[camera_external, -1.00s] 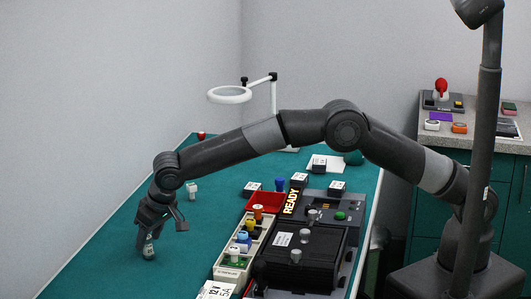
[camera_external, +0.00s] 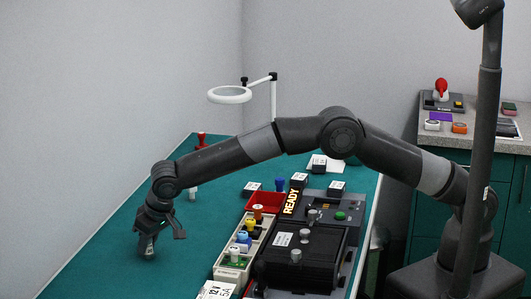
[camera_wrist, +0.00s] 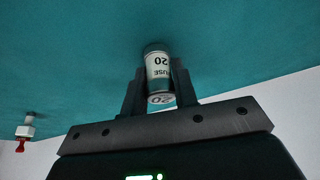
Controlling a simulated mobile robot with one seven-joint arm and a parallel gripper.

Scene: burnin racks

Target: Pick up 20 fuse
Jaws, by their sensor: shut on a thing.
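The 20 fuse (camera_wrist: 158,68) is a small grey and white cylinder with "FUSE 20" on its side and "20" on its end. In the wrist view it stands between the two fingers of my gripper (camera_wrist: 160,88), which is shut on it. In the external view my gripper (camera_external: 147,238) points down at the near left part of the green table, with the fuse (camera_external: 148,250) at its tips. The fuse's lower end is at or very close to the mat; I cannot tell if it touches.
A white tray (camera_external: 228,272) of coloured parts, a red bin (camera_external: 267,200) and a black device with a READY sign (camera_external: 292,201) stand to the right. A white-and-red piece (camera_wrist: 25,131) shows left in the wrist view. The mat around the fuse is clear.

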